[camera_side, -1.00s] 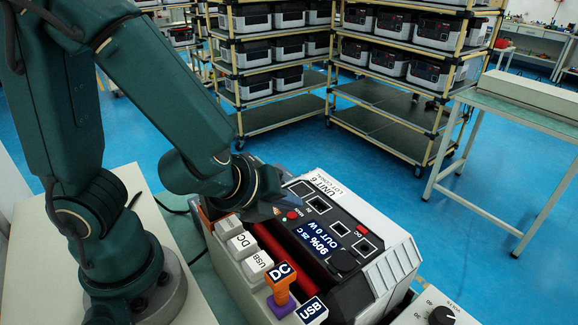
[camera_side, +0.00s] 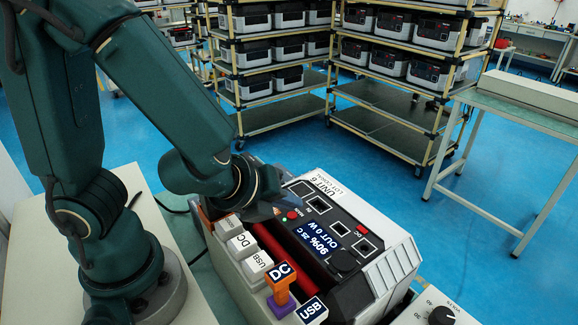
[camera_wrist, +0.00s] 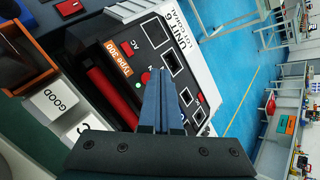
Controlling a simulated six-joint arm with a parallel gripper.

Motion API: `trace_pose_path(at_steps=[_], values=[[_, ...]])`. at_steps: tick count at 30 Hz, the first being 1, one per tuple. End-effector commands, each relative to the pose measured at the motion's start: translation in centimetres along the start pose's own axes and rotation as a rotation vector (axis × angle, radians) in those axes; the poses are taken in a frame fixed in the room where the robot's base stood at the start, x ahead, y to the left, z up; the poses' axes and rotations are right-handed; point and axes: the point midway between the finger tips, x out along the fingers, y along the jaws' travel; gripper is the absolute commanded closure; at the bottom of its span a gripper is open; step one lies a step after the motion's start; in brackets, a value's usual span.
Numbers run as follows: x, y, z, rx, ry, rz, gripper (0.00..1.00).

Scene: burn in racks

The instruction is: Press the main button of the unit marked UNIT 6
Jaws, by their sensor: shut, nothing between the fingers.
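The unit marked UNIT 6 (camera_side: 318,210) is a white and dark box on the bench, with its label on the top panel. Its screen (camera_side: 318,240) is lit and reads 90%, 25 C, OUT 0 W. A red round button (camera_side: 292,215) sits on the panel beside a small green light (camera_side: 284,219); the red button also shows in the wrist view (camera_wrist: 138,85). My gripper (camera_wrist: 165,76) is shut and empty, with its fingertips over the panel close to the button. I cannot tell whether they touch the panel.
A dial meter (camera_side: 440,313) is at the lower right. Shelving racks (camera_side: 300,75) with more units stand behind, across the blue floor.

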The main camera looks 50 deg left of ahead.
Motion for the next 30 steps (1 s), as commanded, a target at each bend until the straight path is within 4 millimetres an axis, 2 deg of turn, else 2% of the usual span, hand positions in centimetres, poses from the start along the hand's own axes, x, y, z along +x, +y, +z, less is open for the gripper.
trace_pose_path(at_steps=[30], values=[[0.69,0.53,-0.51,0.002,0.0,0.001,1.0]])
